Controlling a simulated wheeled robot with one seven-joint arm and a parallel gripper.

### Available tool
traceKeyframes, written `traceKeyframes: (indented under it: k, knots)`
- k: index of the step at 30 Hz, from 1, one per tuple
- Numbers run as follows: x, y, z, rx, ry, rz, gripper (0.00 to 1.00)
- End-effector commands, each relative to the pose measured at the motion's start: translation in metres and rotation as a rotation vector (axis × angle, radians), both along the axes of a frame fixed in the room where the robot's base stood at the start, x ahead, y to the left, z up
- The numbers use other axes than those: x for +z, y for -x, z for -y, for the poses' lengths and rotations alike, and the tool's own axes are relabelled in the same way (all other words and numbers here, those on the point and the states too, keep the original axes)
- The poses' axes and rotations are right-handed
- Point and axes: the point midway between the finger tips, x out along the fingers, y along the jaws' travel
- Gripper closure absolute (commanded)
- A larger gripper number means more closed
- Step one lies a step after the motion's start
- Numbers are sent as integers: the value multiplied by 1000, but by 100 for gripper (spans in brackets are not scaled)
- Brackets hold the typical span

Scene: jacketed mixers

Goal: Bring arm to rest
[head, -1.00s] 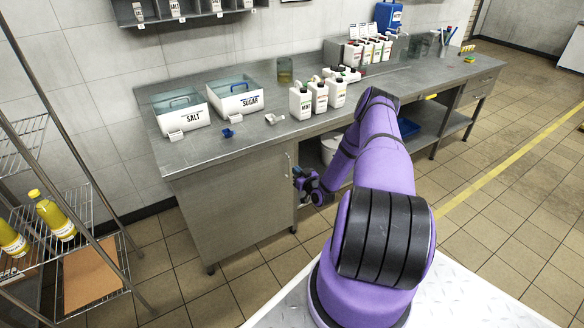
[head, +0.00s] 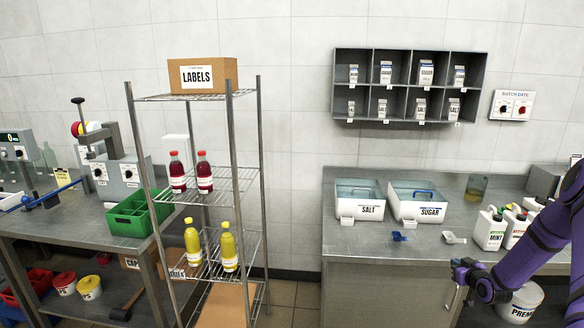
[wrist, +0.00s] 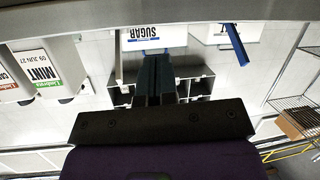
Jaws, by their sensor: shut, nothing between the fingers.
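My purple arm (head: 535,240) enters at the right of the head view, with its wrist bent low in front of the steel counter. My gripper (head: 459,268) is in front of the counter's cabinet front, below the sugar bin. In the wrist view its two blue fingers (wrist: 155,75) lie together, shut with nothing between them. The wrist picture is upside down.
The steel counter (head: 385,243) carries a salt bin (head: 361,210), a sugar bin (head: 420,212), scoops and white bottles (head: 489,236). A white bucket (head: 522,300) stands below the arm. A wire rack (head: 243,190) with bottles stands left of the counter.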

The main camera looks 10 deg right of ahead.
Motion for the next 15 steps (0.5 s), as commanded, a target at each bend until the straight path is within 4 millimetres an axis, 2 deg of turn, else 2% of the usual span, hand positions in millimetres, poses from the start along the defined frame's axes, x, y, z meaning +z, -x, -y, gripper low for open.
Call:
traceKeyframes:
  k: [1,6,15]
  knots:
    - [22,-8,-5,11,18,-24,100]
    - [79,-23,-25,29,57,-123,100]
    - [181,-27,-71,25,116,-273,100]
